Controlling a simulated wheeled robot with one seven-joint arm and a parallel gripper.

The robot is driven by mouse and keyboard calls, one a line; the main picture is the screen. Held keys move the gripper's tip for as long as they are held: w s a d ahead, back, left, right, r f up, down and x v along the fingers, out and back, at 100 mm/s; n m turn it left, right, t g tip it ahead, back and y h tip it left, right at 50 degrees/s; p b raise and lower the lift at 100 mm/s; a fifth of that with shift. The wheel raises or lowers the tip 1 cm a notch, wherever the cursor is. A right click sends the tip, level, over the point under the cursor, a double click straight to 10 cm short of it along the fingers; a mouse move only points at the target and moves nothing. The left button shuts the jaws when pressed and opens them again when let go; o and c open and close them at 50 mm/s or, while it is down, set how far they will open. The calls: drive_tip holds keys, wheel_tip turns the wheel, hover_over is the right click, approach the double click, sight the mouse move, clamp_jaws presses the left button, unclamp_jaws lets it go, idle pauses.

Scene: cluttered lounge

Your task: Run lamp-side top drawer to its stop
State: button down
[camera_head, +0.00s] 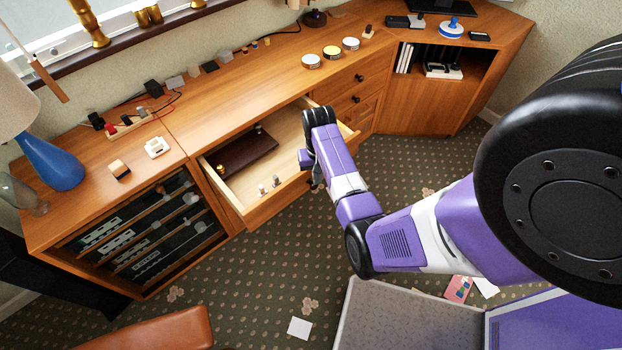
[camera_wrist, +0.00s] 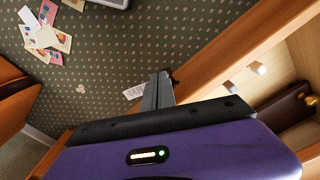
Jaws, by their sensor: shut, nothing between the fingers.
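The lamp-side top drawer (camera_head: 228,191) stands pulled out of the wooden cabinet, to the right of the blue lamp (camera_head: 52,164). Its pale inside holds a dark brown flat case (camera_head: 240,154) and several small pieces. My gripper (camera_head: 317,186) is at the right part of the drawer front, mostly hidden behind my own wrist. In the wrist view my gripper (camera_wrist: 158,90) has its fingers together, just outside the drawer front (camera_wrist: 238,48). A small dark knob (camera_wrist: 171,72) shows near the fingertips; whether they touch it I cannot tell.
A glass-fronted compartment (camera_head: 140,235) is left of the drawer. Small drawers with dark knobs (camera_head: 357,99) are to the right. An orange seat (camera_head: 160,330) is at the bottom left. Cards (camera_head: 458,288) and a white paper (camera_head: 299,327) lie on the patterned carpet (camera_head: 235,290).

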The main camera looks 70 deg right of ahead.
wheel_tip(320, 180, up, 7)
drive_tip(key=s+p, duration=0.1)
drive_tip(key=p, duration=0.6)
drive_tip(key=shift+a, duration=0.35)
idle(0.7)
